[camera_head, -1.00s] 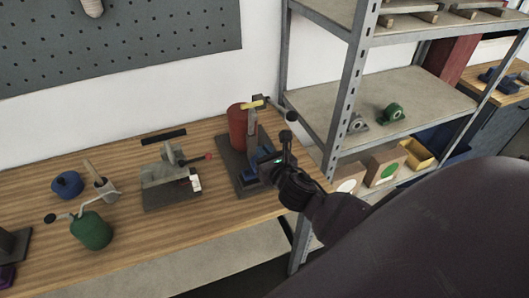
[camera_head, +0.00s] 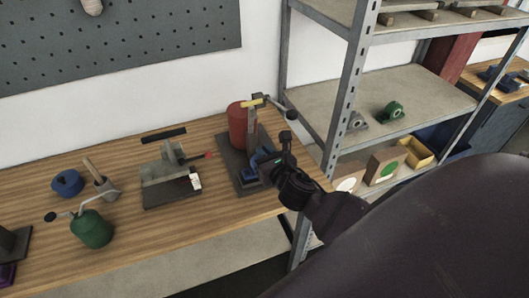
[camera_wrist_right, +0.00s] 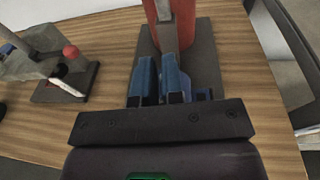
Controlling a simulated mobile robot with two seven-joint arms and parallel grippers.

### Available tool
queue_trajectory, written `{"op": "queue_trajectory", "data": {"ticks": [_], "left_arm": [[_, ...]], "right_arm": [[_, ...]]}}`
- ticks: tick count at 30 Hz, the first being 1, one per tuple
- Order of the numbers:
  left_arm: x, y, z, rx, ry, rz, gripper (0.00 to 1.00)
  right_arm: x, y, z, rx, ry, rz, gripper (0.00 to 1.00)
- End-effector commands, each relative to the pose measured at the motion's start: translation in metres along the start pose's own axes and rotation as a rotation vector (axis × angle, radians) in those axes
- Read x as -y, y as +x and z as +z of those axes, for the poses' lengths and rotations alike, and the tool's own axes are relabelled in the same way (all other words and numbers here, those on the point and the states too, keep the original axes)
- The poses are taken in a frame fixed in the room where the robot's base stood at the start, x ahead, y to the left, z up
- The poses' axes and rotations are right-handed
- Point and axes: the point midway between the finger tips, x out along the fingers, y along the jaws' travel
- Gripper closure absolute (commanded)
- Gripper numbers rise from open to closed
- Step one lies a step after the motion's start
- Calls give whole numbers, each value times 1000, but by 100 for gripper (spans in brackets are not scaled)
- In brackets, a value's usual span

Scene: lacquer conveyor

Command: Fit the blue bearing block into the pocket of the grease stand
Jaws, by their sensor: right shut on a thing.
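The grease stand (camera_head: 236,147) is a dark base plate with a red cylinder and an upright post with a yellow-topped lever. It stands at the right end of the bench. My right gripper (camera_head: 268,167) is low over the plate's right side, shut on the blue bearing block (camera_head: 263,158). In the right wrist view, blue parts (camera_wrist_right: 203,94) show just beyond the gripper body, in front of the post and over the plate. My gripper hides much of the block and the pocket, so I cannot tell whether the block is seated. My left gripper is out of view.
A grey clamp fixture (camera_head: 170,172) with a red-knobbed lever stands left of the stand. A metal shelf (camera_head: 334,150) rises close to the right of my right gripper.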

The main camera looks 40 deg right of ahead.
Motion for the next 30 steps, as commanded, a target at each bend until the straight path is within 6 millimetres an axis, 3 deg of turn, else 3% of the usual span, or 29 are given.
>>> {"op": "queue_trajectory", "data": {"ticks": [21, 22, 27, 30], "left_arm": [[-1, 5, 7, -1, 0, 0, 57], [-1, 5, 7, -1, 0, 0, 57], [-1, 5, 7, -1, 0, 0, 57], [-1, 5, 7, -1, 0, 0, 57]], "right_arm": [[0, 2, -13, 2, 0, 1, 100], [0, 2, -13, 2, 0, 1, 88], [0, 2, -13, 2, 0, 1, 62], [0, 2, -13, 1, 0, 1, 62]]}}
